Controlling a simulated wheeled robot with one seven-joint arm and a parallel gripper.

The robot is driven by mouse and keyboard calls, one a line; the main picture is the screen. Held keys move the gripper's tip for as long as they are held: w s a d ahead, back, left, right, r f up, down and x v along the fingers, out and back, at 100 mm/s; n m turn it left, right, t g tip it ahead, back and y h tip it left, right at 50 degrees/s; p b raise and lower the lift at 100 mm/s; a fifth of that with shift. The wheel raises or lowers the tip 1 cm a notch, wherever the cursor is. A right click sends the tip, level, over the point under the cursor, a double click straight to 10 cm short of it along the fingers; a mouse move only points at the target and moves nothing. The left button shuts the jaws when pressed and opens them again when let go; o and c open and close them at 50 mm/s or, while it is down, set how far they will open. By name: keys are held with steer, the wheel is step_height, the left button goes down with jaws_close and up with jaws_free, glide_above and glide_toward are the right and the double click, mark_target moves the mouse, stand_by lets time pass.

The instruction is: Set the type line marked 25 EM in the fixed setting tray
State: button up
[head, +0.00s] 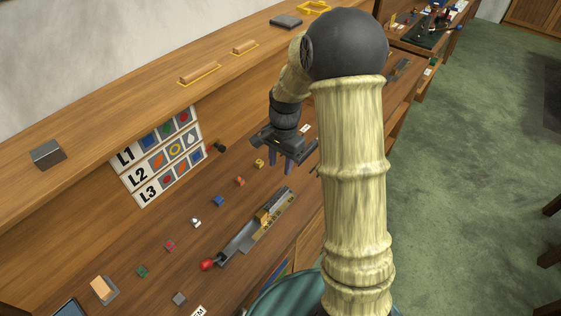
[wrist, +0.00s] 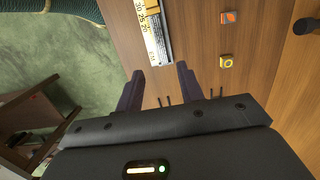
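A long grey metal tray (head: 240,241) with a red knob (head: 207,264) lies on the bench; it looks like the setting tray. A yellow-brown piece (head: 264,217) sits partway along it. No line marked 25 EM is readable; a white label ending in "M" (head: 198,312) is cut off at the bottom edge. My gripper (head: 280,163) hangs above the bench beyond the tray's far end. In the wrist view my gripper (wrist: 158,80) is open, with nothing between its fingers.
A chart (head: 160,158) with rows L1, L2, L3 stands behind. A shelf (head: 150,100) runs above.

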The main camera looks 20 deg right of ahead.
steer(key=s+a+r+n+t+h, duration=0.1)
steer(key=s+r+n+t, duration=0.2)
steer(key=s+n, duration=0.7)
steer(key=s+r, duration=0.2)
steer(key=s, duration=0.3)
steer(key=shift+r+n, duration=0.3)
steer(key=shift+n, duration=0.1)
stand_by(1.5)
